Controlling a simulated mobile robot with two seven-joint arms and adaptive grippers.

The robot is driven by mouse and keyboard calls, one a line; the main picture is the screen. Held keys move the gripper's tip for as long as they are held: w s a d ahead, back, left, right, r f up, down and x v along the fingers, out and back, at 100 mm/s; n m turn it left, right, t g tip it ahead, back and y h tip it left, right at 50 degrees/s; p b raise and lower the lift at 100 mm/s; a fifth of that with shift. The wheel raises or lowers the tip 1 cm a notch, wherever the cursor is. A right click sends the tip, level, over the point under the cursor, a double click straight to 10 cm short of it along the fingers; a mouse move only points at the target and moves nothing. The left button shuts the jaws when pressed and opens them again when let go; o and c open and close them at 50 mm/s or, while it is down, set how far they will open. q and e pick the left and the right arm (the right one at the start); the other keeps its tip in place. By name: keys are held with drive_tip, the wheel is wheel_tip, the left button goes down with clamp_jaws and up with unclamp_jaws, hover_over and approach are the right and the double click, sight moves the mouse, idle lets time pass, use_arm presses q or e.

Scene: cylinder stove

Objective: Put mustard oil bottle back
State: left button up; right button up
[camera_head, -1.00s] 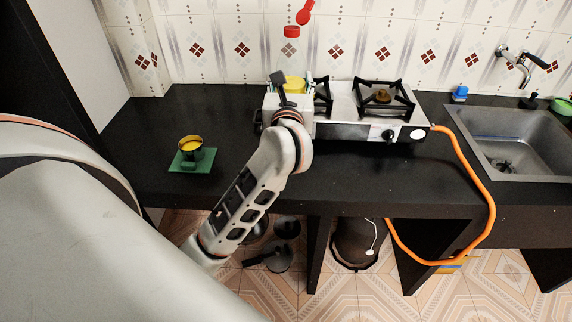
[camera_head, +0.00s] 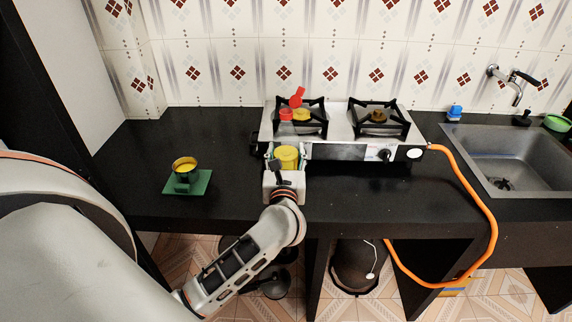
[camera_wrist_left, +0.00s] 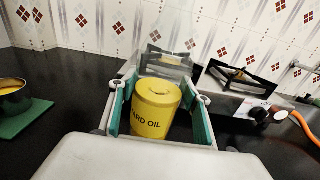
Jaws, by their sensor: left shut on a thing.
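The mustard oil bottle (camera_head: 285,156) has a yellow label, a clear upper part and a red cap with its lid flipped open. My left gripper (camera_head: 286,165) is shut on it, in front of the left part of the stove. In the left wrist view the yellow bottle (camera_wrist_left: 157,108), with "ARD OIL" readable, sits between the teal finger pads (camera_wrist_left: 160,112). The bottle's bottom is hidden by the gripper, so I cannot tell whether it touches the counter. My right gripper is not in view.
A two-burner stove (camera_head: 345,150) stands behind the bottle. A cup with yellow contents (camera_head: 184,166) stands on a green mat (camera_head: 203,184) to the left. An orange hose (camera_head: 489,200) runs from the stove. A sink (camera_head: 508,155) is at right. The counter between mat and gripper is clear.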

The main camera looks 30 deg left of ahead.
sight(286, 163)
use_arm(q)
drive_tip(key=shift+f+b, duration=0.3)
drive_tip(key=shift+f, duration=1.7)
drive_tip(key=o, duration=1.2)
drive_tip(key=shift+f, duration=0.1)
drive_tip(key=shift+o, duration=0.2)
